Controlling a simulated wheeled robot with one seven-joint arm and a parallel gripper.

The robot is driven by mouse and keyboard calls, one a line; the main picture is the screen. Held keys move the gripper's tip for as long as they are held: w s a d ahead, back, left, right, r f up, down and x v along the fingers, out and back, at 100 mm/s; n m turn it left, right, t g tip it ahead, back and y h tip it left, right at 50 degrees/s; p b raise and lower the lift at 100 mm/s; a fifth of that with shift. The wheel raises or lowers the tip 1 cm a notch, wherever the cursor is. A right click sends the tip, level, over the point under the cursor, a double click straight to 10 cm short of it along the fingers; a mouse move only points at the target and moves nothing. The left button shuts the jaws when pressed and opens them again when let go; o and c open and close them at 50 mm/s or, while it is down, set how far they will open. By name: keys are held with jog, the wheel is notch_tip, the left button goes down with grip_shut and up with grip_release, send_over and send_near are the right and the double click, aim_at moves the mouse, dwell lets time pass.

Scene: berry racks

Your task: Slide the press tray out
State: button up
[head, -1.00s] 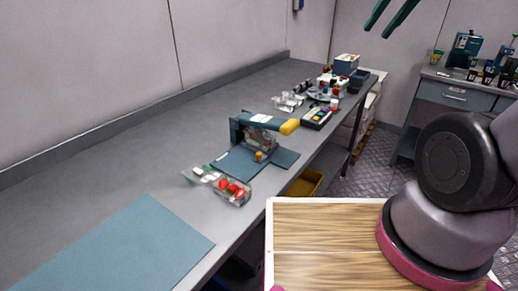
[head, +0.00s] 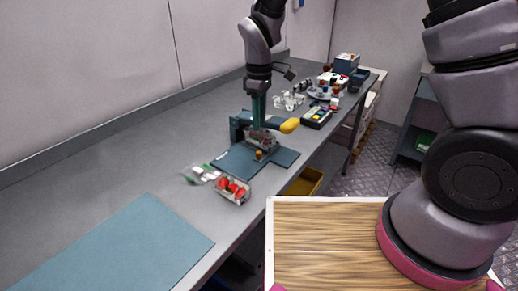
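The press (head: 238,126) is a small blue frame with a yellow handle end (head: 289,125), standing on a blue-grey mat (head: 232,163) on the long bench. A small orange knob (head: 259,155) shows low at its front, probably on the press tray, whose outline is too small to make out. My gripper (head: 260,125) points straight down at the press, its teal fingers overlapping the frame in the head view. The fingers look close together, and their tips are hard to separate from the press. I cannot tell whether they touch or hold anything.
A clear punnet with red berries (head: 233,190) lies in front of the mat, beside small white and green items (head: 200,174). A dark device with coloured keys (head: 316,117) and several small items stand farther back. A blue mat (head: 117,248) lies empty at front left.

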aim_at(259, 152)
notch_tip(259, 152, down, 11)
jog(key=shift+r, duration=0.1)
dwell(0.3)
jog(key=shift+c, duration=0.4)
grip_shut()
jog(key=shift+a, duration=0.1)
dwell(1.0)
